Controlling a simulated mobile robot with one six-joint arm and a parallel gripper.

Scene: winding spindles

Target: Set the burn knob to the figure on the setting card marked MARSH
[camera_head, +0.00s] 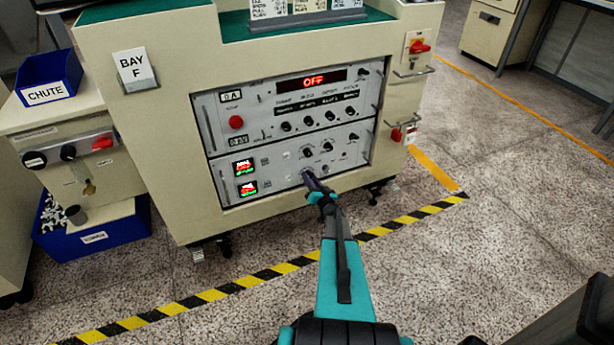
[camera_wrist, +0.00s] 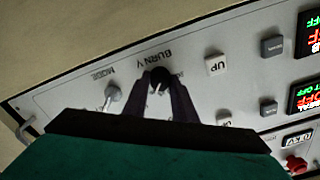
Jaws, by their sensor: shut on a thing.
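The burn knob (camera_wrist: 159,78) is small and black, with a white mark, under the label BURN V in the wrist view. My gripper (camera_wrist: 160,88) has its two dark fingers shut on it, one on each side. In the head view my gripper (camera_head: 309,176) reaches the lower panel of the cream cabinet and hides the knob. The knob's scale figures cannot be read. Setting cards (camera_head: 268,9) stand in a dark holder on the cabinet top, cut by the picture's upper edge; I cannot tell which is marked MARSH.
In the wrist view a MODE toggle (camera_wrist: 113,95) is left of the knob and a white UP button (camera_wrist: 215,65) right of it. The upper panel display (camera_head: 312,80) reads OFF in red. A red button (camera_head: 236,122) and a blue CHUTE bin (camera_head: 48,83) are at left.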

